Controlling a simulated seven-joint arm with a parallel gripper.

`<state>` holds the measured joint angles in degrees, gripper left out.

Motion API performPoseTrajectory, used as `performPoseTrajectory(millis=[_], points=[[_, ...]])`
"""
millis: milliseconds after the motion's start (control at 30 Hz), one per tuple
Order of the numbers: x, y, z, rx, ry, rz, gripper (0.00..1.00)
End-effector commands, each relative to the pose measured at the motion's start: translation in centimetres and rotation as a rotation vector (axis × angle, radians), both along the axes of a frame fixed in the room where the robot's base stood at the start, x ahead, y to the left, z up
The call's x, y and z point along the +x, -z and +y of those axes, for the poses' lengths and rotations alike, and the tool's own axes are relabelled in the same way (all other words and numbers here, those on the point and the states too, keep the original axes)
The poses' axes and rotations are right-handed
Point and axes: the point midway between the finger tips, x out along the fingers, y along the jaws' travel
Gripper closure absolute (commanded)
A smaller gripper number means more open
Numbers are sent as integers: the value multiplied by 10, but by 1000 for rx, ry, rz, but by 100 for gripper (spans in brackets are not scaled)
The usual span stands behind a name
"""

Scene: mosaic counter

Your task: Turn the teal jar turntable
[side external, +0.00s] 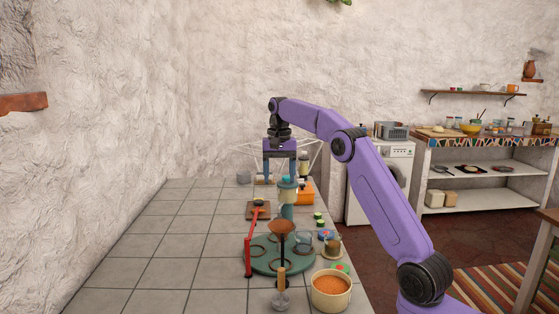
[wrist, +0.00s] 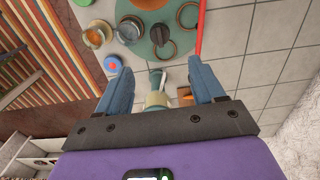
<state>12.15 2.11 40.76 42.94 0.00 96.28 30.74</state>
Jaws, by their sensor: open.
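The teal turntable (side external: 262,267) is a round disc on the near part of the tiled counter, carrying several ring-shaped holders and clear glass jars (side external: 303,239). A red bar (side external: 249,245) stands at its left edge. In the wrist view the turntable (wrist: 143,48) is at the top, partly cut off, with the red bar (wrist: 201,25) to its right. My gripper (side external: 280,172) is above the far part of the counter, well beyond the turntable, fingers pointing down. In the wrist view my gripper (wrist: 160,78) has its blue fingers wide apart, touching nothing I can make out.
A tall teal-and-cream object (side external: 287,192) stands between turntable and gripper. A bowl of orange grains (side external: 331,289) sits front right. The counter's left side is clear; a wall bounds it.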

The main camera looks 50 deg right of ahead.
Motion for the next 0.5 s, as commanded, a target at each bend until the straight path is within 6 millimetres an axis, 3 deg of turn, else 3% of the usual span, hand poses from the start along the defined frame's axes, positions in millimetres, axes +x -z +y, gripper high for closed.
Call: performPoseTrajectory(millis=[133, 500], points=[[0, -16, 0, -1, 0, -4, 32], [2, -34, -1, 0, 0, -1, 32]])
